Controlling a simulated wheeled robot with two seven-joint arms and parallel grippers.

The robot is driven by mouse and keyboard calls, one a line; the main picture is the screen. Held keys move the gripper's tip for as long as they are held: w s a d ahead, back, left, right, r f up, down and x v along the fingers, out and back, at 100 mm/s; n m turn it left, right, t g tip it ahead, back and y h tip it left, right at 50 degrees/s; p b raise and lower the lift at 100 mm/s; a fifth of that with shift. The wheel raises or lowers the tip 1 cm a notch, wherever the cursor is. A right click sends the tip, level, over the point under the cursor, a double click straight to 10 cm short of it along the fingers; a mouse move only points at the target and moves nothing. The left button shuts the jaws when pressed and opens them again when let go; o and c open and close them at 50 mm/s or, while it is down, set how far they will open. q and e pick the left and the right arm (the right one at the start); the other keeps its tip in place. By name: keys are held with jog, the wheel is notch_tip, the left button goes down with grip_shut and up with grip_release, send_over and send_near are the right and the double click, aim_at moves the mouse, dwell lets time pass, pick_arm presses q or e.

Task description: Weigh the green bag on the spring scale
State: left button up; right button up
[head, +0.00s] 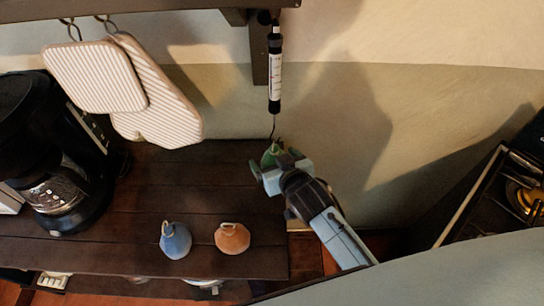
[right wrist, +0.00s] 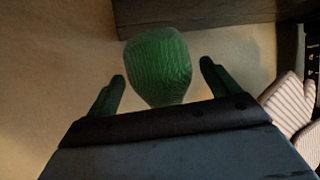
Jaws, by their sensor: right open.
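The spring scale (head: 275,75) hangs from the shelf bracket in the head view, with its hook (head: 272,128) below the tube. The green bag (head: 268,157) is right under the hook and appears to hang from it; the exact contact is too small to make out. My right gripper (head: 271,171) is at the bag and hides part of it. In the right wrist view, the green bag (right wrist: 160,65) is between the two spread fingers, with a gap on each side. My left gripper is out of view.
A blue bag (head: 175,241) and an orange bag (head: 232,239) stand on the dark wooden counter (head: 140,200). A black coffee maker (head: 50,150) is at the left. Striped oven mitts (head: 150,120) hang from the shelf (head: 190,5). The counter's middle is clear.

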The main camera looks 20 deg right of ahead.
jog(key=shift+x, duration=1.1)
jog(key=c, duration=1.4)
jog(key=shift+d+r+p, duration=0.25)
jog(key=shift+r+p, duration=0.35)
jog(key=shift+p, duration=0.2)
jog(key=shift+r+p, duration=0.55)
jog(key=shift+p, duration=0.2)
